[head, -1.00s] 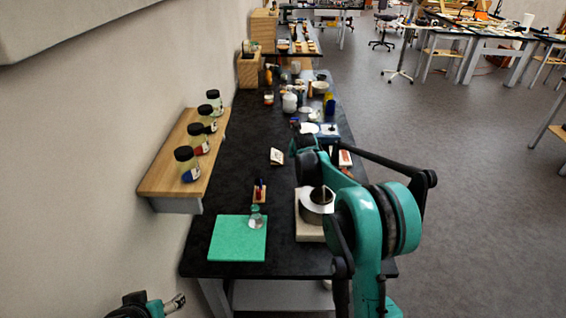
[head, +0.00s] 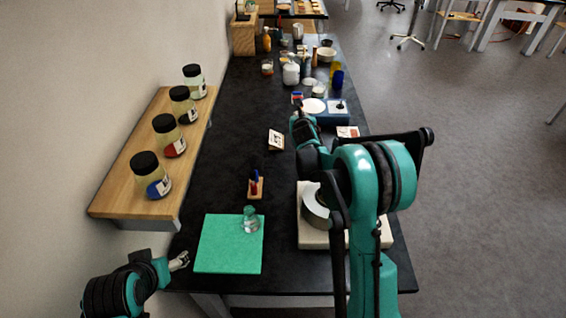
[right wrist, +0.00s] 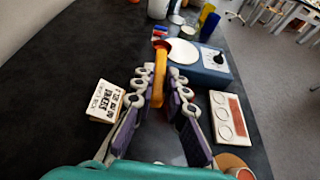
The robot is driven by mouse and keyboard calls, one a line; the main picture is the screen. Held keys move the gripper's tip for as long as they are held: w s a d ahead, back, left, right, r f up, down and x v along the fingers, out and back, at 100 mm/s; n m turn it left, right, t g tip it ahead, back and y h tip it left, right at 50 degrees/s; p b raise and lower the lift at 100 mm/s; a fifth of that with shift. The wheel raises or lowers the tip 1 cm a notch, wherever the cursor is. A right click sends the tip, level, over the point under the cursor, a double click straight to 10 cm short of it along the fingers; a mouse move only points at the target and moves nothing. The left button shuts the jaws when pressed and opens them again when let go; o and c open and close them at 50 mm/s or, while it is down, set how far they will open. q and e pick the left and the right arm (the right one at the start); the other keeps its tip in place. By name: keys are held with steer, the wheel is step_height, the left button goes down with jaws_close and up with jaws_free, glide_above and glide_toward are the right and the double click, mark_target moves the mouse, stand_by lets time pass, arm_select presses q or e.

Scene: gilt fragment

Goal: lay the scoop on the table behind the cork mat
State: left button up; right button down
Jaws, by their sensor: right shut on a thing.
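My right gripper (right wrist: 155,92) is shut on a narrow orange thing, which looks like the scoop (right wrist: 159,72), in the right wrist view. Its far end is dark red and points away from me. In the head view this gripper (head: 301,122) is over the table's right half, short of the balance, and hides most of the scoop.
A blue balance (head: 333,113) with a white pan stands ahead. A lettered card (head: 276,139) stands left of the right gripper. A green mat (head: 220,255) with a small flask (head: 250,219) lies at front left. The dark table (head: 228,150) is clear at left.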

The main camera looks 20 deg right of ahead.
step_height(320, 180, down, 4)
steer(key=b, duration=0.9)
glide_above(283, 171)
steer(key=shift+t, duration=0.4)
step_height(283, 171, down, 8)
steer(key=shift+w+f, duration=0.1)
steer(key=shift+w, duration=0.05)
steer(key=shift+f, duration=0.1)
arm_select(q)
steer(key=f+b, duration=0.1)
steer(key=f, duration=1)
steer(key=shift+w+f+b, duration=0.2)
steer(key=shift+f+b, duration=0.1)
steer(key=shift+b, duration=0.05)
arm_select(e)
step_height(283, 171, down, 4)
arm_select(q)
steer(key=shift+r, duration=0.15)
